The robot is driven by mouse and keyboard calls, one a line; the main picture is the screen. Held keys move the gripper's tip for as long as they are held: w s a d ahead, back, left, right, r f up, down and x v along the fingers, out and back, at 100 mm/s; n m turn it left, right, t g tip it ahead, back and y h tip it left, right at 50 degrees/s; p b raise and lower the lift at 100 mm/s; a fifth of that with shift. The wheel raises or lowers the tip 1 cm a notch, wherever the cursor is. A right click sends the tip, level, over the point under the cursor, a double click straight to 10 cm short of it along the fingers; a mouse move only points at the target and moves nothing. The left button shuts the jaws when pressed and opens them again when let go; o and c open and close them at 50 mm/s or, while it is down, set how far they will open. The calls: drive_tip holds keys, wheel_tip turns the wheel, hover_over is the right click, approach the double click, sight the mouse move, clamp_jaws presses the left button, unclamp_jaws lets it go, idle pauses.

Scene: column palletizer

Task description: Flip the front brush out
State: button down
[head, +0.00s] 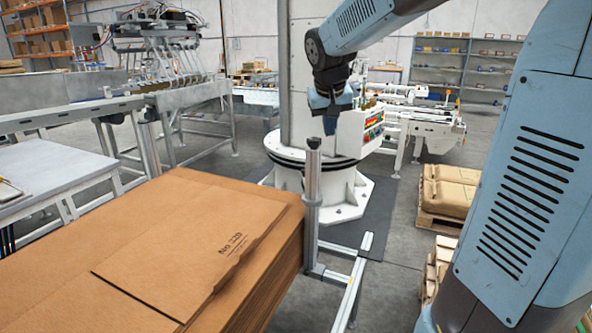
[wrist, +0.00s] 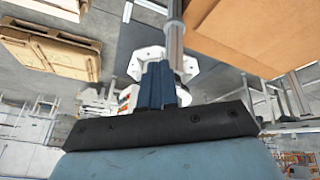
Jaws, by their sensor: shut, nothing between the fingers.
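My gripper (head: 330,124) hangs from the arm in the upper middle of the head view, fingers pointing down. Its blue fingers also show in the wrist view (wrist: 157,84), shut together with nothing between them. In the head view it appears just above and right of the top of a grey metal post (head: 312,185); the distance between them is unclear. The post also shows in the wrist view (wrist: 174,42), just beyond the fingertips. I cannot make out a front brush for certain in either view.
A tall stack of flat brown sacks (head: 180,235) fills the lower left, beside the post. A metal frame rail (head: 349,293) runs at its right. A white column base (head: 330,183) stands behind. Filled sacks on a pallet (head: 448,190) are at right. Grey floor (head: 395,275) lies between.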

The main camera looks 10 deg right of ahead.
drive_tip(key=w+a+f+h, duration=0.1)
drive_tip(key=w+a+f, duration=0.2)
drive_tip(key=w+f, duration=0.6)
drive_tip(key=w+a+f+h, duration=0.1)
drive_tip(key=w+a+f, duration=0.25)
drive_tip(key=w, duration=0.95)
drive_tip(key=w+a+f+h, duration=0.1)
drive_tip(key=w+a+f, duration=0.1)
drive_tip(key=w+f, duration=0.75)
drive_tip(key=w+d+f, duration=0.5)
drive_tip(key=d+f, duration=0.1)
drive_tip(key=d, duration=0.2)
drive_tip(key=shift+w+f, duration=0.3)
drive_tip(key=shift+f, duration=0.05)
